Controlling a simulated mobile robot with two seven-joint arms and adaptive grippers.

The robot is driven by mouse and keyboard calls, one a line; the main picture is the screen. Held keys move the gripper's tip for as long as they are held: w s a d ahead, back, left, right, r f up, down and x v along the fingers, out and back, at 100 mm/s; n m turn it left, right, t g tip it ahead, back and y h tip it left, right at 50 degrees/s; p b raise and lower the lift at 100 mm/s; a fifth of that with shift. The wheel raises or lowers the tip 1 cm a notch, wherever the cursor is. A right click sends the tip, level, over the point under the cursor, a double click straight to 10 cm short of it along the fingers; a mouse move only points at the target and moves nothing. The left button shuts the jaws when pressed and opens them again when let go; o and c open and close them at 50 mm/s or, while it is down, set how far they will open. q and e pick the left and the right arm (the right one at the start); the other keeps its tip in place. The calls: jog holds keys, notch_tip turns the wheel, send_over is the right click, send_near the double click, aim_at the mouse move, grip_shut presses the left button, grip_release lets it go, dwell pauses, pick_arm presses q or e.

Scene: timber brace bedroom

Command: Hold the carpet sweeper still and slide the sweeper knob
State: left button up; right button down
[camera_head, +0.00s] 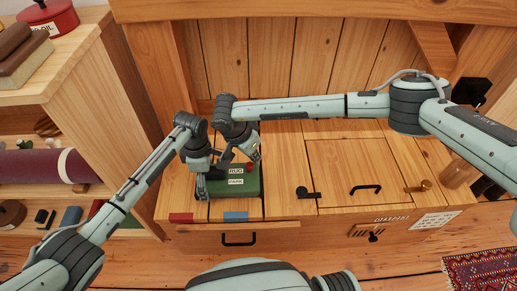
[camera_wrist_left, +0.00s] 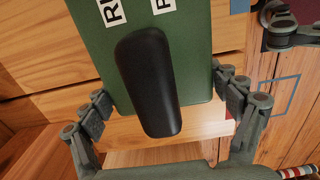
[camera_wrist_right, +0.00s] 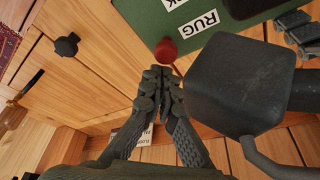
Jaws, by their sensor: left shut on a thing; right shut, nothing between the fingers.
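The carpet sweeper is a green box (camera_head: 218,187) with a RUG and a PARK label, lying on the wooden cabinet top. Its black handle shows in the left wrist view (camera_wrist_left: 147,82). My left gripper (camera_head: 212,178) is shut on the sweeper, with one finger against each side of the green body. The red sweeper knob (camera_wrist_right: 165,50) shows beside the RUG label in the right wrist view. My right gripper (camera_wrist_right: 160,76) is shut and empty, its fingertips close to the knob; I cannot tell whether they touch it. In the head view my right gripper (camera_head: 254,154) partly hides the knob area.
The cabinet top (camera_head: 285,160) has a black knob (camera_head: 307,192), a black pull handle (camera_head: 365,188) and a brass piece (camera_head: 418,186). Red and blue patches mark its front edge. A shelf (camera_head: 75,65) with a red pot (camera_head: 50,15) stands left. A patterned rug (camera_head: 483,273) lies on the floor.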

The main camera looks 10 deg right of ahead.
jog(key=shift+s, duration=0.15)
pick_arm(q)
jog(key=shift+s, duration=0.1)
pick_arm(e)
jog(key=s, duration=0.3)
jog(key=shift+s+a+r, duration=0.1)
jog(key=shift+s+a, duration=0.2)
jog(key=shift+s, duration=0.3)
pick_arm(q)
jog(key=shift+f, duration=0.1)
pick_arm(e)
jog(key=shift+a, duration=0.1)
pick_arm(q)
jog(key=shift+a, duration=0.1)
pick_arm(e)
jog(key=w+d+r, duration=0.1)
jog(key=w+d, duration=0.2)
jog(key=d, duration=0.1)
pick_arm(q)
jog(key=shift+s+f, duration=0.1)
pick_arm(e)
jog(key=v, duration=1)
jog(key=shift+s+a, duration=0.15)
jog(key=shift+a, duration=0.15)
